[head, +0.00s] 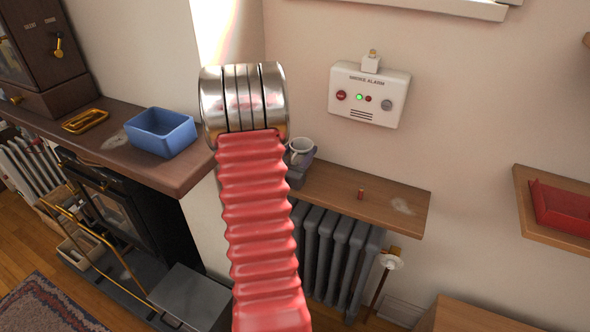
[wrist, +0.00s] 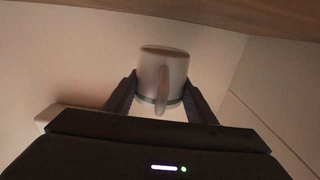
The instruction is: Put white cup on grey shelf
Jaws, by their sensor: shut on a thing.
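The white cup (head: 301,148) shows in the head view just right of my red arm, above the left part of the wooden shelf over the radiator. It looks upright there, and my arm partly hides it. In the wrist view the cup (wrist: 173,66) sits between the two dark fingers of my gripper (wrist: 160,92), its handle facing the camera. My gripper is shut on the cup. In the head view my gripper is mostly hidden behind the arm. No shelf that is clearly grey shows.
A blue bin (head: 161,132) and a gold tray (head: 85,121) are on the mantel. A red tray (head: 560,207) is on another shelf at right. A smoke alarm (head: 369,95) hangs above.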

